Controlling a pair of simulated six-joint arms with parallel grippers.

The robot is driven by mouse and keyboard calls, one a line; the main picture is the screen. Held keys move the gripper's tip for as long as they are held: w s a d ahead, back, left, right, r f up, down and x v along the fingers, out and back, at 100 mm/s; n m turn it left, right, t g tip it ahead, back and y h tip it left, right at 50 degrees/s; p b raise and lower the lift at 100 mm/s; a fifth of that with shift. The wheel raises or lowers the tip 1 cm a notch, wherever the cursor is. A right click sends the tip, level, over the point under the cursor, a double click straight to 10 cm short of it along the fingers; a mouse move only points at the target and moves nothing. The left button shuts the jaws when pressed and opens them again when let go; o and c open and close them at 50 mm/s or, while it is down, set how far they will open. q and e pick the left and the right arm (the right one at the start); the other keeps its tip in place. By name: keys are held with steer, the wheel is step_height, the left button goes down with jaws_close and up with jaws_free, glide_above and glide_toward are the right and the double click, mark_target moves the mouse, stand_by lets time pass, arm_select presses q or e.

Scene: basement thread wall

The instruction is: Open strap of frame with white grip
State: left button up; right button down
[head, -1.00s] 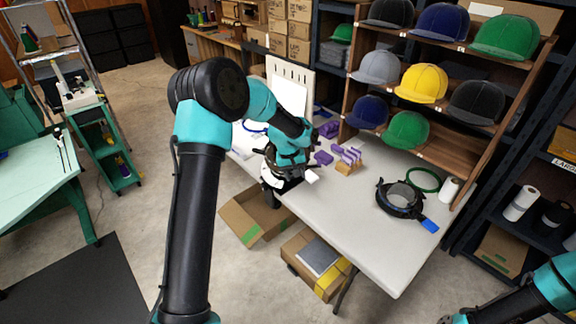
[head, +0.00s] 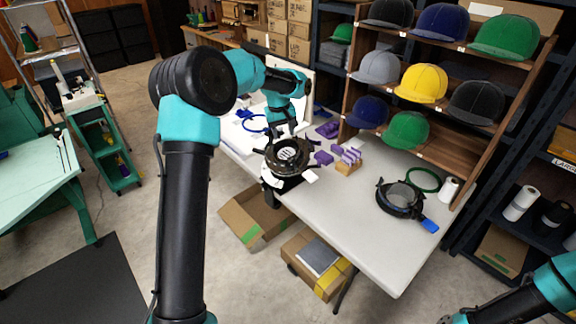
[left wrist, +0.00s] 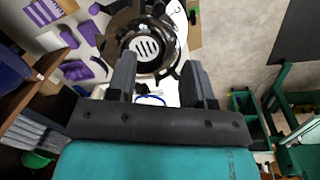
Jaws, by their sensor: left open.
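A round black cap frame (head: 288,155) sits on a stand at the left front edge of the table, with a small white grip (head: 312,176) at its right. Its slotted round centre shows in the left wrist view (left wrist: 146,46). My left gripper (head: 281,127) is just behind the frame in the head view, its fingers partly hidden. In the left wrist view, its two fingers (left wrist: 160,80) are wide apart with nothing between them, and the frame lies beyond the tips. I cannot make out the strap's state. My right arm enters at the lower right, its gripper mostly cut off.
A second black frame with a blue grip (head: 431,226) lies on the table (head: 365,235) beside a green hoop (head: 423,180) and a white spool (head: 449,189). Purple clips (head: 350,155) lie near the middle. A cap shelf (head: 450,150) borders the back. The table's front is clear.

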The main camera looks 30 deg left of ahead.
mark_target(288, 164)
arm_select(q)
steer(key=f, duration=0.5)
steer(key=d+f, duration=0.1)
steer(key=f, duration=0.4)
steer(key=w+f, duration=0.1)
steer(key=f, duration=0.4)
steer(key=shift+w+d+f, duration=0.1)
steer(key=shift+d+f, duration=0.1)
steer(key=shift+f, duration=0.1)
jaws_close()
